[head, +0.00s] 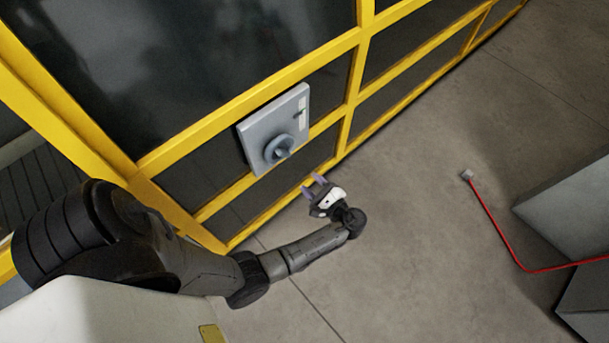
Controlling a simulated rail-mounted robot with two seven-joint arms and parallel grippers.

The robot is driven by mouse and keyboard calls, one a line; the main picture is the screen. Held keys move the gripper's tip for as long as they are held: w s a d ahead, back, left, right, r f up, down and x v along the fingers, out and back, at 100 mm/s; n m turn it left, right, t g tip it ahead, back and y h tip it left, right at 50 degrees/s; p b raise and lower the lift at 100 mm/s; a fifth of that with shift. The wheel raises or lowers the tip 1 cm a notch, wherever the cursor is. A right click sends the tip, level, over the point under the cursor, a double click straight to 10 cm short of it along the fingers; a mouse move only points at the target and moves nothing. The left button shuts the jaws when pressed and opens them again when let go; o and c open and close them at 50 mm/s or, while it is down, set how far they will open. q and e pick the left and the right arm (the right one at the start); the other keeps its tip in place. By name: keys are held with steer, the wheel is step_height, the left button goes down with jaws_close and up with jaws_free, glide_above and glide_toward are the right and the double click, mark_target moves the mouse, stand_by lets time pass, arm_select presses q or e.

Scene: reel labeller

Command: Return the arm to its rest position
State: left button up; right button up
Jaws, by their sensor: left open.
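My left gripper (313,184) is in the middle of the head view, at the end of my left arm (300,252), which comes in from the lower left. Its two fingers are spread apart, with nothing between them. The fingers point up in the picture, toward the yellow-framed enclosure. The gripper appears just below and to the right of a grey switch box (274,128) with a round rotary knob (278,149). I see a gap between the fingers and the box in the picture. My right gripper is not in view.
The yellow frame (352,92) with dark panels runs along the upper left. Grey boxes (572,210) stand at the right edge. A red cable (497,229) with a small grey end piece (467,174) lies near them. The concrete floor (430,230) between is clear.

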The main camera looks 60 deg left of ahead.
arm_select(q)
steer(key=shift+d, duration=0.35)
stand_by(0.5)
